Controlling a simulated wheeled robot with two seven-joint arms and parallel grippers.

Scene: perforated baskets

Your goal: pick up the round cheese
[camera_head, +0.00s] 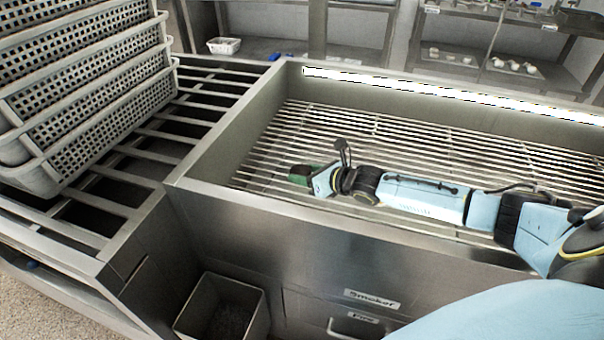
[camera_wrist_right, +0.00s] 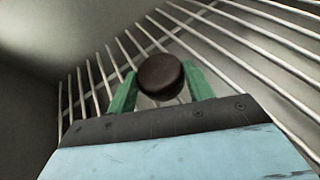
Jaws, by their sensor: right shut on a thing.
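The round cheese (camera_wrist_right: 161,76) is a dark brown disc in the right wrist view. It sits between the two green fingers of my right gripper (camera_wrist_right: 160,88), which is shut on it, over the metal bars. In the head view my right gripper (camera_head: 303,175) is low inside the smoker, near its front wall, with green fingers pointing left. My left gripper is not in view.
The smoker (camera_head: 230,140) has a barred rack (camera_head: 330,125) and raised metal walls around it. Stacked perforated baskets (camera_head: 95,95) stand on a slatted frame (camera_head: 170,135) at the left. An open metal bin (camera_head: 190,318) stands below. The rack beyond my arm is clear.

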